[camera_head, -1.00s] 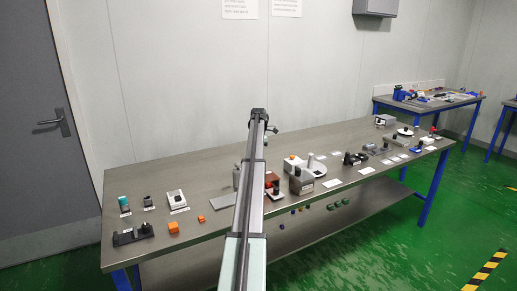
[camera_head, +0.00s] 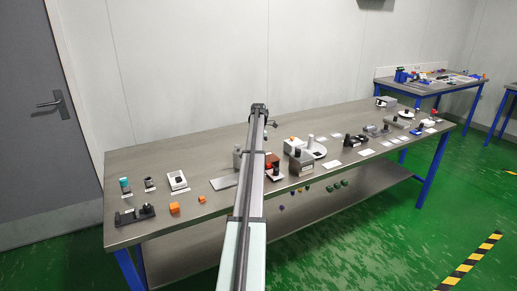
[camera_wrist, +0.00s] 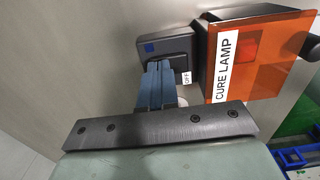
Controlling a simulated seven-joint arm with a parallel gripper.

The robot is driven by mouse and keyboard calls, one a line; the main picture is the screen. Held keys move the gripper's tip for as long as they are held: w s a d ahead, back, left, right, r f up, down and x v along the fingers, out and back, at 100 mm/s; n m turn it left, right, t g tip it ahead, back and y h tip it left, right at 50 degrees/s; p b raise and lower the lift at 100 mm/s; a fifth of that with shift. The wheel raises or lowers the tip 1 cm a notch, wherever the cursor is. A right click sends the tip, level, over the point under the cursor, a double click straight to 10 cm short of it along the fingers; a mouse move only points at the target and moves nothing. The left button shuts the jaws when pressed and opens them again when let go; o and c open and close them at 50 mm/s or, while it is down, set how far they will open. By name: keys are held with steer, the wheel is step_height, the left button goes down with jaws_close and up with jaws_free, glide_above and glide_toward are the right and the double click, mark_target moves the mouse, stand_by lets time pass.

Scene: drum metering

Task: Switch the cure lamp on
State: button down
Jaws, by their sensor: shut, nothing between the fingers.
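The cure lamp (camera_wrist: 252,60) shows in the wrist view at upper right, with an orange see-through shield and a white label reading CURE LAMP. Left of it is a dark switch box (camera_wrist: 168,45) with a small blue square and an OFF tag (camera_wrist: 186,78). My gripper (camera_wrist: 159,68) is shut and empty, with its blue-grey fingertips right at the lower edge of the switch box. The fingers cover part of the switch, and I cannot tell whether they touch it. In the head view my arm hides the gripper.
The long steel bench (camera_head: 150,160) carries several small devices and cards. Orange blocks (camera_head: 174,207) lie on its left part. A grey device (camera_head: 301,163) stands right of my arm. A second bench (camera_head: 440,88) is at the back right.

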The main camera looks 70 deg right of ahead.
steer(key=shift+a+f, duration=0.1)
steer(key=shift+f, duration=0.1)
steer(key=shift+s+a+r, duration=0.2)
steer(key=shift+s+a, duration=0.25)
steer(key=shift+s, duration=0.05)
steer(key=shift+r, duration=0.1)
stand_by(0.4)
step_height(320, 180, up, 14)
stand_by(0.5)
stand_by(0.5)
